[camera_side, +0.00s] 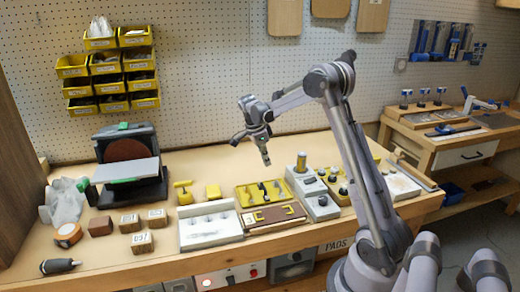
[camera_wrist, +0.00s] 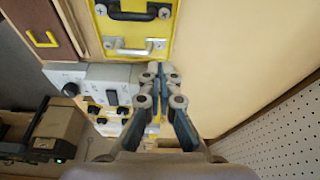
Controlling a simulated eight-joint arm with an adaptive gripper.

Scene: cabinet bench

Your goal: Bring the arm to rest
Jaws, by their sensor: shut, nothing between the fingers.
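My gripper (camera_side: 266,161) hangs in the air above the bench, left of my forearm, with its fingers pointing down. In the wrist view the two fingertips (camera_wrist: 161,72) meet and hold nothing. The gripper is apart from the tray and the bench top. My arm is bent at a high elbow and reaches in from the right.
A grey control box (camera_side: 318,207) with knobs and a yellow cylinder stands right of the tray. A brown case (camera_side: 272,228), a white panel (camera_side: 210,238), wooden blocks (camera_side: 130,223) and a disc sander (camera_side: 127,165) are leftward. Yellow bins (camera_side: 108,85) hang on the pegboard (camera_side: 215,60).

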